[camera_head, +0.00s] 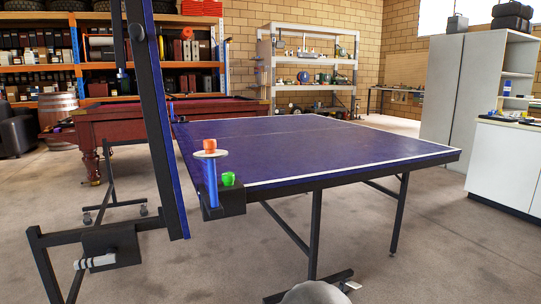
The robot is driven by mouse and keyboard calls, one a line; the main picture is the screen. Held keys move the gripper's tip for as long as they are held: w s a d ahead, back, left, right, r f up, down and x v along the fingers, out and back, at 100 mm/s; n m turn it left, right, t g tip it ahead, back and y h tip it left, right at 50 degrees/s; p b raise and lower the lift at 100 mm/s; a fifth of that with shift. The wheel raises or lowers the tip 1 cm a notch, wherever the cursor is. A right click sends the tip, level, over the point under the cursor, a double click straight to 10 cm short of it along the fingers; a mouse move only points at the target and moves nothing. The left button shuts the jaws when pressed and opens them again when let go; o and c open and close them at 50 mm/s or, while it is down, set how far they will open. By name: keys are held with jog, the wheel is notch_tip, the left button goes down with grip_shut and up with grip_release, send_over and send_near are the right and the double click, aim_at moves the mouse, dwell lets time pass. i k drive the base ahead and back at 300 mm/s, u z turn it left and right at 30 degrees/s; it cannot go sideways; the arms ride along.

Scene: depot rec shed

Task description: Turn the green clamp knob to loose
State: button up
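The green clamp knob (228,179) is a small bright green cap on top of a black clamp block (232,203). The block sits at the near left corner of the blue table tennis table (300,147). Beside the knob, on its left, a blue post (211,184) carries a pale disc with an orange knob (210,146) on top. I cannot tell from this view how far the green knob is turned. My gripper is not in view, and nothing touches the knob.
An upright folded table half (160,120) stands close on the left of the clamp, on a black frame with wheels. Table legs (316,235) stand below right. A red pool table (120,130) is behind left. A white counter (505,165) is at right. Carpet floor in front is open.

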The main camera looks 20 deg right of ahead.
aim_at(228, 178)
jog(key=u, duration=0.05)
jog(key=k, duration=0.5)
jog(key=u, duration=1.35)
jog(key=i, duration=0.95)
jog(key=z, duration=2.55)
